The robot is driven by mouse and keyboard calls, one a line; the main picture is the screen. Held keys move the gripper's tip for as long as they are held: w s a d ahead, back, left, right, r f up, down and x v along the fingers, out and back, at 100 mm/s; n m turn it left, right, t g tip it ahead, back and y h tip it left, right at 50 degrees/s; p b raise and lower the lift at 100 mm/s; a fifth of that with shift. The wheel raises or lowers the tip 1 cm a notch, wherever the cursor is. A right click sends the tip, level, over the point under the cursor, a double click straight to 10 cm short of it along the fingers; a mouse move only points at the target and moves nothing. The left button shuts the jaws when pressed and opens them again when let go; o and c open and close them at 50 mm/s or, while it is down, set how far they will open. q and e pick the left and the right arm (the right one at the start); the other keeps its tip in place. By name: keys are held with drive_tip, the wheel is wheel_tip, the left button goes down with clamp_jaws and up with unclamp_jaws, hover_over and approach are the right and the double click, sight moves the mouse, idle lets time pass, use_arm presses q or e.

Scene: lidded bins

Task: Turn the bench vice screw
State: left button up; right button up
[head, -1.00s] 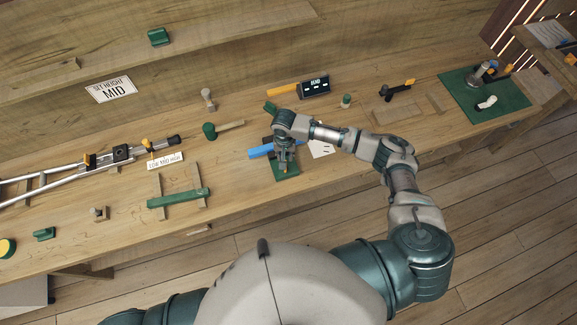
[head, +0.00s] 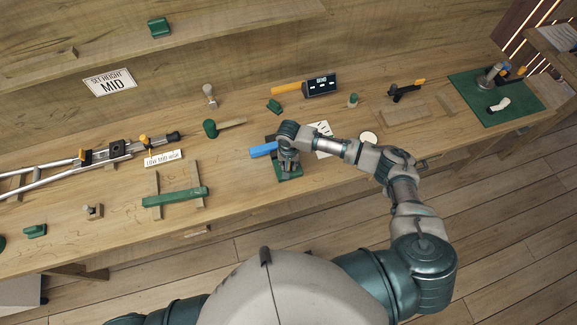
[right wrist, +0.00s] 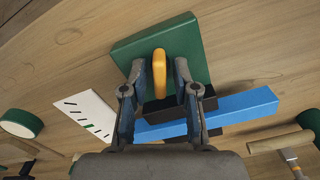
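The bench vice sits on the bench near the middle of the head view, with a green base plate (head: 292,175) and a blue bar (head: 263,150) sticking out to the left. My right gripper (head: 287,168) is over it and hides most of it. In the right wrist view the green plate (right wrist: 190,45), blue bar (right wrist: 245,107) and a black block (right wrist: 176,107) show. An upright orange handle (right wrist: 159,72) stands between the two fingertips of my right gripper (right wrist: 159,68), which is open, with a visible gap on each side. My left gripper is out of view.
A green block (head: 274,106), a mallet-like tool (head: 210,128) and a black box with a display (head: 320,85) stand behind the vice. A white card (head: 325,140) lies to its right. A green-barred frame (head: 175,197) lies to the left.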

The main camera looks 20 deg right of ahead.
clamp_jaws()
drive_tip(key=shift+r+n+p, duration=0.1)
drive_tip(key=shift+n+p, duration=0.5)
drive_tip(key=shift+n, duration=0.2)
drive_tip(key=shift+s+n, duration=0.1)
drive_tip(key=shift+n, duration=0.5)
drive_tip(key=shift+f+n+p, duration=0.2)
drive_tip(key=shift+n+p, duration=0.1)
drive_tip(key=shift+n, duration=0.3)
